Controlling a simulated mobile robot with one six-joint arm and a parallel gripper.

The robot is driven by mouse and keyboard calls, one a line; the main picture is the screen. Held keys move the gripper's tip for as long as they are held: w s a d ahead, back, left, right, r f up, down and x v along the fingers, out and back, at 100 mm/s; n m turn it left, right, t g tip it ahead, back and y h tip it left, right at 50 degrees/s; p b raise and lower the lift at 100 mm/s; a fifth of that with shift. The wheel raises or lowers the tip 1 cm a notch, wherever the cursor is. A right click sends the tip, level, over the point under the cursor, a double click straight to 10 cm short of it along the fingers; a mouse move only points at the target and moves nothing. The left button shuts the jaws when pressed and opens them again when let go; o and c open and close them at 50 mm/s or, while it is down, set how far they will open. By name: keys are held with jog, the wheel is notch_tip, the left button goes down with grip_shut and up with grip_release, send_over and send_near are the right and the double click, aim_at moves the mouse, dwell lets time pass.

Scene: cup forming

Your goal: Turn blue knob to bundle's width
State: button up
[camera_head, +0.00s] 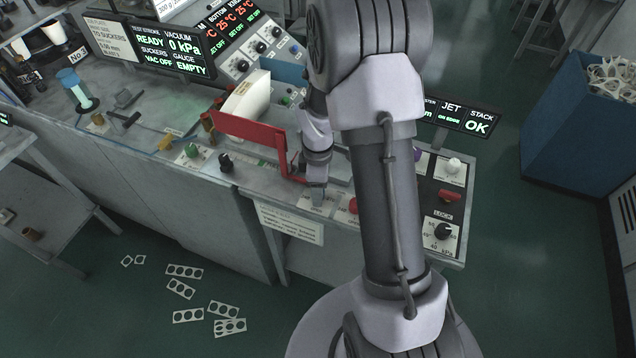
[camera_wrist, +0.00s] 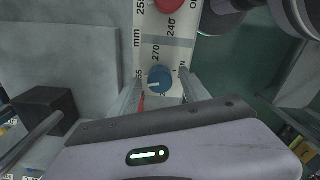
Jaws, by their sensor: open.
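The blue knob (camera_wrist: 160,79) sits on a white dial plate (camera_wrist: 155,45) printed with "mm" and numbers such as 270, in the wrist view. A pale pointer mark shows on its lower left side. My gripper (camera_wrist: 160,75) is open, with one finger on each side of the knob. I cannot tell whether the fingers touch it. In the head view my gripper (camera_head: 317,195) points down at the front of the bench and hides the blue knob. A white stack (camera_head: 248,96) behind a red plate (camera_head: 248,131) may be the bundle.
A red knob (camera_head: 352,205) is close beside my gripper and shows at the top of the wrist view (camera_wrist: 168,5). A black block (camera_wrist: 45,110) is at the left there. The upright red plate stands left of my wrist. Black knob (camera_head: 442,231) is farther right.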

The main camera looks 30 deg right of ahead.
notch_tip(320, 180, up, 18)
jog(key=p, duration=0.4)
jog(key=shift+f, duration=0.25)
jog(key=s+a+f+m+t+y+b, duration=0.2)
jog(key=s+a+m+t+b, duration=0.3)
jog(key=s+a+m+b, duration=1)
jog(key=shift+s+a+f+m+t+b, duration=0.4)
jog(key=shift+s+a+f+b, duration=0.15)
jog(key=shift+s+b, duration=0.6)
jog(key=shift+a, duration=0.1)
